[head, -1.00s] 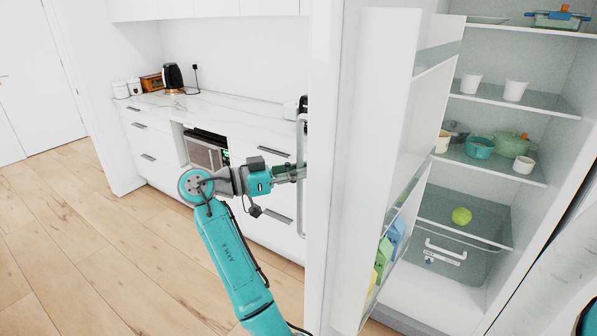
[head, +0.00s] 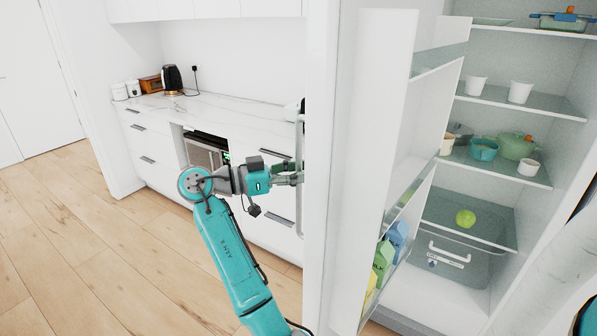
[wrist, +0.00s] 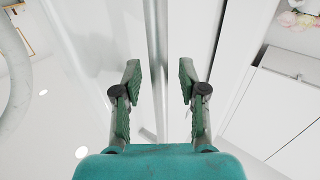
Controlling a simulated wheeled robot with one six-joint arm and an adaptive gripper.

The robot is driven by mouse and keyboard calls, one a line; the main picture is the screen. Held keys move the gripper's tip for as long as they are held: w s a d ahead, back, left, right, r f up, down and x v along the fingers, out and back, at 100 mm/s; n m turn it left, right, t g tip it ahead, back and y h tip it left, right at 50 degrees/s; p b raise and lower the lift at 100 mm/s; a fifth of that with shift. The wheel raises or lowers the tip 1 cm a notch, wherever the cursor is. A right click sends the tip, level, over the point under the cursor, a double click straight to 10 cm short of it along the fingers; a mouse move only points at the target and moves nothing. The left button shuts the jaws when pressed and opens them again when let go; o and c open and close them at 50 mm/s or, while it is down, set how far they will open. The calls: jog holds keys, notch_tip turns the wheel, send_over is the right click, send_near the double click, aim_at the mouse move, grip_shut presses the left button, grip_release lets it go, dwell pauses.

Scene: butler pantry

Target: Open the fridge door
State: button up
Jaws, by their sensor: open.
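The fridge door (head: 385,120) stands open, its inner shelves facing right and showing cartons in the lower bin. Its long upright handle (head: 301,135) is on the door's outer left side. My gripper (head: 298,173) is at the handle, around mid-height, with its fingers apart. In the wrist view, my gripper (wrist: 161,80) is open, with a pale upright strip running between and beyond the fingers; I cannot tell whether it is the handle. Contact with the handle cannot be made out. The fridge interior (head: 470,200) is in plain view on the right.
Pots and cups stand on the fridge shelves, with a green apple (head: 465,218) above a clear drawer (head: 450,262). A counter (head: 215,112) with a black kettle (head: 171,78) stands behind my arm. The wooden floor (head: 100,240) at left is clear.

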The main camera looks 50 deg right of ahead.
jog(key=v, duration=1.2)
dwell(0.5)
